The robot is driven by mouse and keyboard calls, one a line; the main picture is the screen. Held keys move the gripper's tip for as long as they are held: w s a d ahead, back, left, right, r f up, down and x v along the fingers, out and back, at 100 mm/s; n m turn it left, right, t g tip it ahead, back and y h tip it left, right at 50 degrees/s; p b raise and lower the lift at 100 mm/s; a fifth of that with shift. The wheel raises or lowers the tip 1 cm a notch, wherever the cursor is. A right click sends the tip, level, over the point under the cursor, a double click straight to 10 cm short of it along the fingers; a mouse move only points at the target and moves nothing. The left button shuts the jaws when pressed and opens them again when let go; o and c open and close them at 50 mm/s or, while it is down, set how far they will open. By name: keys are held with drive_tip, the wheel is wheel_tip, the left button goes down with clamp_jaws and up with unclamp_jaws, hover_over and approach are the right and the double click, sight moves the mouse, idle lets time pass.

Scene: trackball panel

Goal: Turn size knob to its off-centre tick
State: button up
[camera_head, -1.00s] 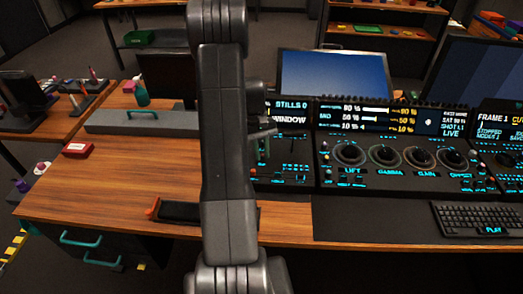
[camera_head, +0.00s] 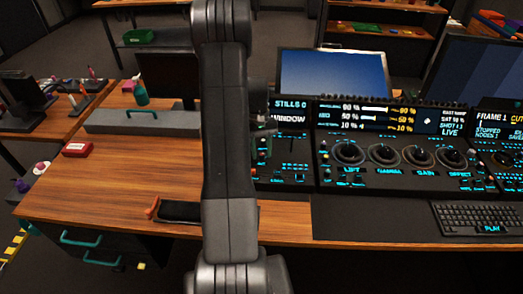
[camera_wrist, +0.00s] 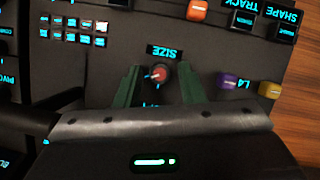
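The size knob (camera_wrist: 158,74) is a small round dark knob with a red-toned top and a light pointer mark, below the upside-down SIZE label (camera_wrist: 164,51) in the wrist view. My gripper (camera_wrist: 157,72) has its two green fingers apart, one on each side of the knob, with visible gaps. Whether the fingertips are down at knob height is hard to tell. Lettering below the knob is partly cut off by my gripper, and its ticks are too small to read. In the head view my arm hides the knob, and my fingers cannot be made out.
Purple (camera_wrist: 229,82) and yellow (camera_wrist: 269,89) caps sit right of the knob in the wrist view; an orange cap (camera_wrist: 197,10) is above. Small lit buttons (camera_wrist: 72,32) lie upper left. In the head view, trackballs (camera_head: 387,155) and a keyboard (camera_head: 480,218) are to the right.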

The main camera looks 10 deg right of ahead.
drive_tip(key=shift+o, duration=0.2)
drive_tip(key=v, duration=1.3)
drive_tip(key=shift+w+r, duration=0.15)
drive_tip(key=shift+r, duration=0.2)
drive_tip(key=shift+f, duration=0.1)
drive_tip(key=x, duration=1.3)
drive_tip(key=shift+s+f, duration=0.25)
drive_tip(key=shift+f, duration=0.05)
